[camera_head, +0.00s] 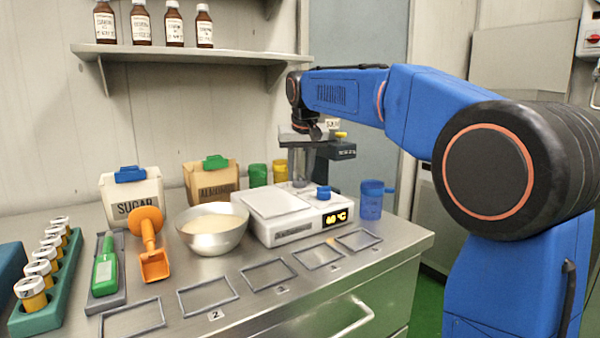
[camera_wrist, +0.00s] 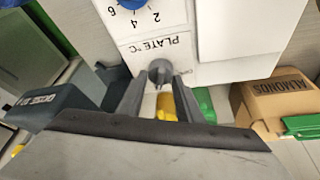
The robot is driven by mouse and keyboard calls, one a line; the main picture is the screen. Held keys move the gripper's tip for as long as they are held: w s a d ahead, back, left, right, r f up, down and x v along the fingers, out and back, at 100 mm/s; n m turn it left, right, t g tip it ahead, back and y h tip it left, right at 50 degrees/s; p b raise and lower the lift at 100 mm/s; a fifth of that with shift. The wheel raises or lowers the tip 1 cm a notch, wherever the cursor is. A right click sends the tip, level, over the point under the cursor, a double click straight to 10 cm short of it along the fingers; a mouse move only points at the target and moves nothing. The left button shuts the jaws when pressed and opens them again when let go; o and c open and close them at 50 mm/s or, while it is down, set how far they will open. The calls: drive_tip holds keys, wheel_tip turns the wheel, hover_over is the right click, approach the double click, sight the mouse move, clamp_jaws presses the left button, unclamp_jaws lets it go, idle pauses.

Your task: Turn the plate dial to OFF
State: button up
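The hot plate (camera_head: 290,215) is a white box with a pale square top, standing on the steel counter. Its blue dial (camera_head: 323,192) is at the front right, beside a lit display that seems to read 60 °C. In the wrist view, the dial (camera_wrist: 131,4) is cut off by the top edge, with 2, 4 and 6 and "PLATE °C" upside down. Its pointer setting cannot be read. My gripper (camera_head: 301,178) hangs by the back of the plate, apart from the dial. Its two fingers (camera_wrist: 160,88) are spread, with a small grey rounded part visible between them.
A dark-headed device (camera_head: 335,150) stands just behind the plate. A steel bowl (camera_head: 212,230) of pale powder is left, a blue cup (camera_head: 371,200) right. Green (camera_head: 258,175) and yellow (camera_head: 280,171) cups stand behind. Empty outlined frames (camera_head: 268,275) lie along the front.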

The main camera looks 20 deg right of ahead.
drive_tip(key=shift+n, duration=0.3)
drive_tip(key=n, duration=0.1)
drive_tip(key=n+y, duration=0.1)
drive_tip(key=n, duration=0.1)
drive_tip(key=n+y, duration=0.1)
drive_tip(key=n, duration=0.1)
drive_tip(key=shift+d, duration=0.25)
drive_tip(key=n+g+y, duration=0.1)
drive_tip(key=n, duration=0.2)
drive_tip(key=n+y, duration=0.1)
drive_tip(key=n, duration=0.2)
drive_tip(key=shift+w+d+g, duration=0.1)
drive_tip(key=shift+w+g, duration=0.05)
drive_tip(key=shift+g, duration=0.25)
drive_tip(key=shift+n, duration=0.3)
drive_tip(key=o, duration=1)
drive_tip(key=v, duration=1.7)
drive_tip(key=shift+w+d+r, duration=0.15)
